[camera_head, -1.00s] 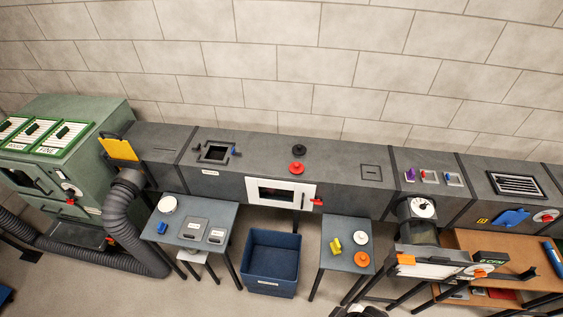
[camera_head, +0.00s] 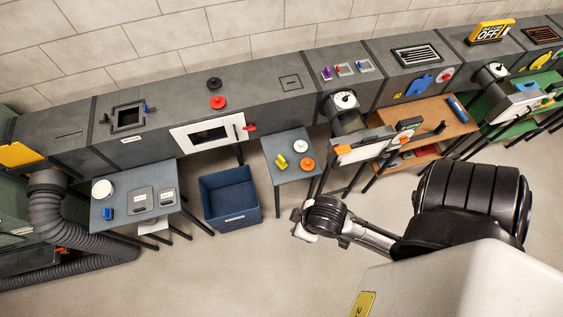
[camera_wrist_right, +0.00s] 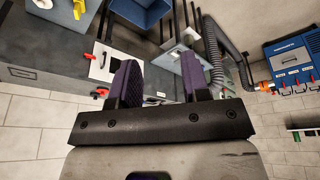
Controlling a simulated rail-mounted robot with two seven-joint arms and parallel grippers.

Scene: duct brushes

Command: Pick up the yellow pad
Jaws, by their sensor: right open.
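A small yellow piece (camera_head: 281,161), the only small yellow object on the grey side table (camera_head: 291,178), stands near that table's left side; its exact shape is too small to tell. A yellow piece also shows at the top left of the right wrist view (camera_wrist_right: 79,8), apart from the fingers. My right gripper (camera_wrist_right: 158,75) is open, with two purple-padded fingers and nothing between them. In the head view, the end of my right arm (camera_head: 304,222) is above the floor in front of the side table, apart from the yellow piece. My left gripper is out of view.
A white disc (camera_head: 304,147) and an orange disc (camera_head: 307,164) sit beside the yellow piece. A blue bin (camera_head: 230,198) stands left of the side table. A grey duct (camera_head: 260,95) runs behind. A bench with an orange-ended clamp (camera_head: 343,149) stands close on the right.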

